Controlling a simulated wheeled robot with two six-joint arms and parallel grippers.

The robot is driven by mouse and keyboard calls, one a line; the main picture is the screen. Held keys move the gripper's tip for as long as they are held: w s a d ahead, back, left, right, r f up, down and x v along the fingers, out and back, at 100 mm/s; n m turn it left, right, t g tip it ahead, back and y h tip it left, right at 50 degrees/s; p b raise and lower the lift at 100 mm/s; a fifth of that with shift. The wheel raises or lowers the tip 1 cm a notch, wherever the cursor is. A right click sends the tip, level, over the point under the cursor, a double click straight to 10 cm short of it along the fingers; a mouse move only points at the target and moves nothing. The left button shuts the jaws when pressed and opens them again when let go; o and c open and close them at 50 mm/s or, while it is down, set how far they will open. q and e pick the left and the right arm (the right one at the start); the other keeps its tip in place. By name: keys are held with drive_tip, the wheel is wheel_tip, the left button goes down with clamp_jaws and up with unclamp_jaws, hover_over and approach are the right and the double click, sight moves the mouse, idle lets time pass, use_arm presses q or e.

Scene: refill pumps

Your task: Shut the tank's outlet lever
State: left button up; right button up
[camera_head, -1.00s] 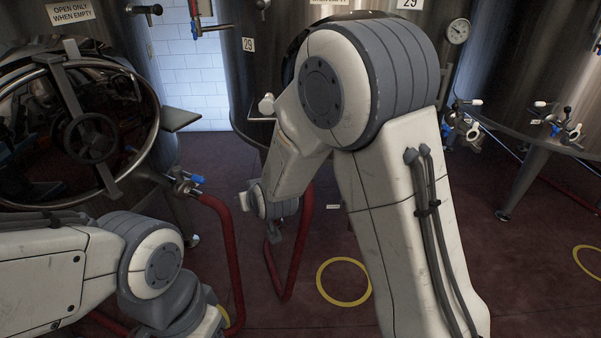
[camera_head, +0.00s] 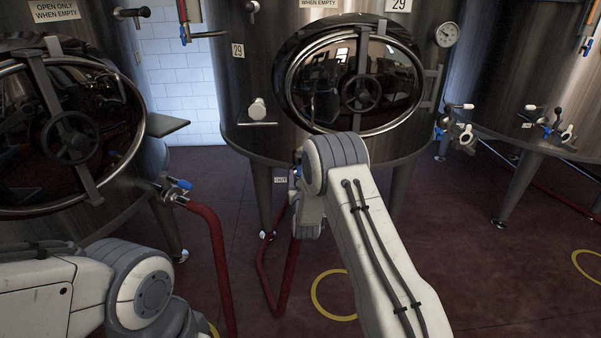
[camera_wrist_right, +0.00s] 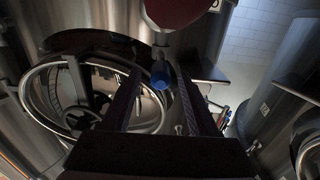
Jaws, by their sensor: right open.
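The middle tank (camera_head: 252,100), marked 29, stands upright with its round hatch shut. Its outlet is largely hidden behind my right arm in the head view; a bit of blue (camera_head: 297,174) shows there beside a small label. In the right wrist view, a blue lever handle (camera_wrist_right: 160,76) shows between the fingertips of my right gripper (camera_wrist_right: 158,84). The gripper is open, and I cannot tell whether either finger touches the handle. A dark red part (camera_wrist_right: 180,10) lies just above the handle. My left gripper is outside the views; only its arm shows at lower left.
A red hose (camera_head: 264,270) hangs below the middle tank. Another red hose (camera_head: 219,265) runs from the left tank's blue-handled valve (camera_head: 177,186). A right tank (camera_head: 535,70) carries several valves. Yellow rings (camera_head: 322,312) mark the open floor.

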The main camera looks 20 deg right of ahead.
drive_tip(key=shift+x, duration=1.7)
clamp_jaws()
